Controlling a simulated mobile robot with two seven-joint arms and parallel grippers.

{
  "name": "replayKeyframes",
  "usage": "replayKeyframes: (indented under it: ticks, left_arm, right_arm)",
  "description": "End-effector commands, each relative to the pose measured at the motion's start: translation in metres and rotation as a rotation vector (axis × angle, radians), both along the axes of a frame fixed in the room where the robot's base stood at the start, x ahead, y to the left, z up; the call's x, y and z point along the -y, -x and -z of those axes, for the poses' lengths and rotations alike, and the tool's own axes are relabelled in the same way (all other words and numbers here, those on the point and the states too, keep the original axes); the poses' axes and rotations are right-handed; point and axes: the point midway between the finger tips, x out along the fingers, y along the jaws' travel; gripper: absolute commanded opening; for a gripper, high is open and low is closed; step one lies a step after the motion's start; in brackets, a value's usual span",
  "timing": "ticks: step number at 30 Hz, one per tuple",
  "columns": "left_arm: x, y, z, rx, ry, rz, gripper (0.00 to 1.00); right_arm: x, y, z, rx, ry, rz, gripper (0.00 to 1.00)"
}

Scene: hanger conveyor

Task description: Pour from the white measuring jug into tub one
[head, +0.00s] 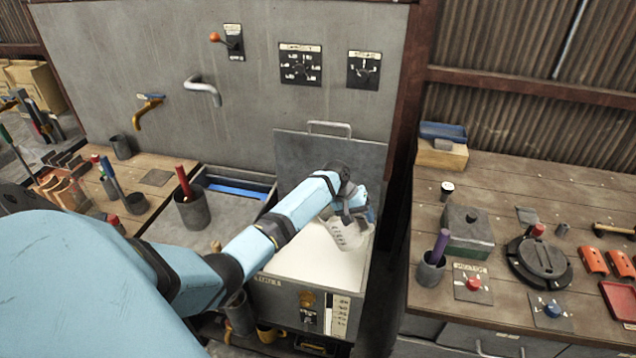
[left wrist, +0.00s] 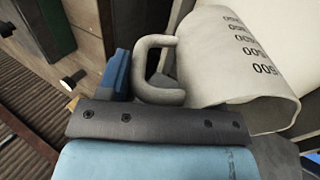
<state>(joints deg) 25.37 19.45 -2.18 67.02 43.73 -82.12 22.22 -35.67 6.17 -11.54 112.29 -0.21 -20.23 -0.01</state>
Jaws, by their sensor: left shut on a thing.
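The white measuring jug (head: 352,235) is held tilted over an open tub (head: 282,298) whose inside is filled with something white. My left gripper (head: 350,204) is shut on the jug's handle, which shows in the left wrist view (left wrist: 160,95). In that view the jug (left wrist: 225,50) has dark numbers on its side, lying tipped over, with its rim at the lower right. The jug's inside is hidden, and I see no clear stream. The label on the tub's front is too small to read. My right gripper is not in view.
The tub's lid (head: 345,160) stands raised behind it. A grey pot with a red-handled tool (head: 193,210) stands to the left. A workbench at the right carries a green box (head: 467,232), a black round fixture (head: 540,260) and buttons. A dark gap separates tub and bench.

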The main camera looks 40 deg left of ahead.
Motion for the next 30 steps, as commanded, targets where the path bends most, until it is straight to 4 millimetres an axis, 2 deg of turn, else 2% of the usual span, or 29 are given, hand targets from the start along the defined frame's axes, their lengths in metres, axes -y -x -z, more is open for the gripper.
replayKeyframes:
  ticks: [30]
  left_arm:
    - [-0.0026,0.0016,-0.0079,0.065,0.115,0.0,0.04]
  right_arm:
    - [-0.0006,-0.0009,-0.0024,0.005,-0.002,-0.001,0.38]
